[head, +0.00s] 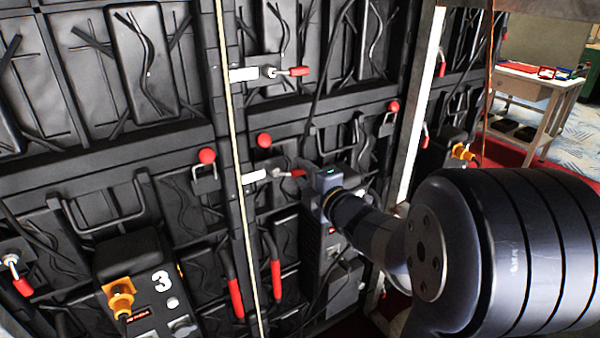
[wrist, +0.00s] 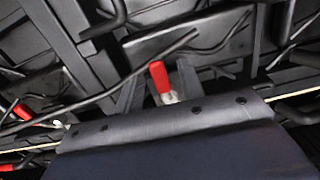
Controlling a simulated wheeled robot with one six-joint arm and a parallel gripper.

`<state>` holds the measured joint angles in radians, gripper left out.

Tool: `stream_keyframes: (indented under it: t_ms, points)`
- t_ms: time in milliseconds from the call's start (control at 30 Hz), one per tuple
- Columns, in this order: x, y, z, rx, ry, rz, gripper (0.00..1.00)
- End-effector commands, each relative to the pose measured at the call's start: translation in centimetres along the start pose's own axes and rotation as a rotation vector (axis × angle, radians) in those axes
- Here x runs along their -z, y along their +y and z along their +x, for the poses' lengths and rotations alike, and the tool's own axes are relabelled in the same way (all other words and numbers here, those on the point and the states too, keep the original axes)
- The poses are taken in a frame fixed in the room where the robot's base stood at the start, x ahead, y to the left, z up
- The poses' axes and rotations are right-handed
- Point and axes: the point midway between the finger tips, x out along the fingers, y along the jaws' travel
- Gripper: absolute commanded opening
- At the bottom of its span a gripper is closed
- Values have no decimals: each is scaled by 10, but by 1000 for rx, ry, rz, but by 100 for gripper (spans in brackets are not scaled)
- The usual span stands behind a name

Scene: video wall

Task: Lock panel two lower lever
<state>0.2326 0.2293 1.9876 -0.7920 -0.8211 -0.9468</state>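The lower lever (head: 296,173) has a red grip on a metal pivot beside a white plate (head: 253,177), on the seam of the black panels. Its grip points right, toward my gripper (head: 311,170). In the wrist view a red grip (wrist: 160,78), apparently this lever's, stands between the two dark fingers of my gripper (wrist: 160,88). The fingers are spread, with gaps on both sides of the grip. The wrist housing hides the lower part of that view. No number two is visible; my arm covers part of the right panel.
A similar upper lever (head: 290,71) sits above, its red grip pointing right. Red ball knobs (head: 264,140) and long red handles (head: 276,280) are nearby. A box marked 3 (head: 160,285) is at lower left.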

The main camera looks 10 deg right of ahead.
Motion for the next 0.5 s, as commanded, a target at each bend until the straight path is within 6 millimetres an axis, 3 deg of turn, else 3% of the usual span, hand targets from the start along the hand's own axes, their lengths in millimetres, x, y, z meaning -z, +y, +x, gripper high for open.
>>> stream_keyframes:
  t_ms: [200, 500]
  points:
    - [0, 0, 17, 0, 0, 0, 37]
    - [0, 0, 18, 0, -1, 0, 36]
